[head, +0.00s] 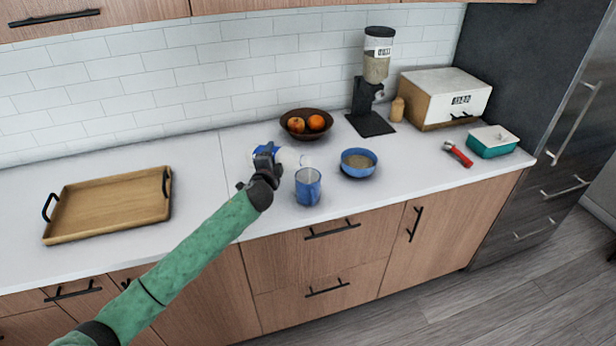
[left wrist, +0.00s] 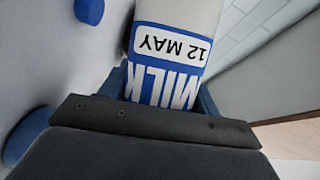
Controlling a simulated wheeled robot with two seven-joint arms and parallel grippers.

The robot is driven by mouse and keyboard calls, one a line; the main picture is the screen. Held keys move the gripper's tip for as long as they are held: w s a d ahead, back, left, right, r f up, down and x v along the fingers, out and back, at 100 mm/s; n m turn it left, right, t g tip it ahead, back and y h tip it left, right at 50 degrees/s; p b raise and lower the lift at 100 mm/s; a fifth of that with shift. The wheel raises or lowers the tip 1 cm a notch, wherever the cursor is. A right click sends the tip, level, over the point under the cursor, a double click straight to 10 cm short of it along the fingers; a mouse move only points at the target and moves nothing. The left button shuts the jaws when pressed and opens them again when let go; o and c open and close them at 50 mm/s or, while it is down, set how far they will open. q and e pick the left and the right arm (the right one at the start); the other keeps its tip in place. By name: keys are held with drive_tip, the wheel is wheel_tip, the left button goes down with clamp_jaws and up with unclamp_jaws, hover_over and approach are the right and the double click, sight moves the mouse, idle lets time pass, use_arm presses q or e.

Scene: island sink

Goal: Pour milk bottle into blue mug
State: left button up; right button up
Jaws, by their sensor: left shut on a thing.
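My left gripper (head: 265,168) is shut on the milk bottle (head: 290,157), which is white with blue and tilted toward the right. In the left wrist view the bottle (left wrist: 175,50) fills the space between the fingers, with its MILK label and 12 MAY showing. The blue mug (head: 308,188) stands upright on the counter, just right of and nearer than the gripper. The bottle's mouth end is close to the mug's rim in the head view; I cannot tell if it is directly over it. My right gripper is not in view.
A blue bowl (head: 358,163) with grainy food stands right of the mug. A fruit bowl (head: 306,126) is behind. A wooden tray (head: 110,205) lies at the left. A dispenser (head: 372,85), bread box (head: 445,98) and teal container (head: 492,145) stand further right.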

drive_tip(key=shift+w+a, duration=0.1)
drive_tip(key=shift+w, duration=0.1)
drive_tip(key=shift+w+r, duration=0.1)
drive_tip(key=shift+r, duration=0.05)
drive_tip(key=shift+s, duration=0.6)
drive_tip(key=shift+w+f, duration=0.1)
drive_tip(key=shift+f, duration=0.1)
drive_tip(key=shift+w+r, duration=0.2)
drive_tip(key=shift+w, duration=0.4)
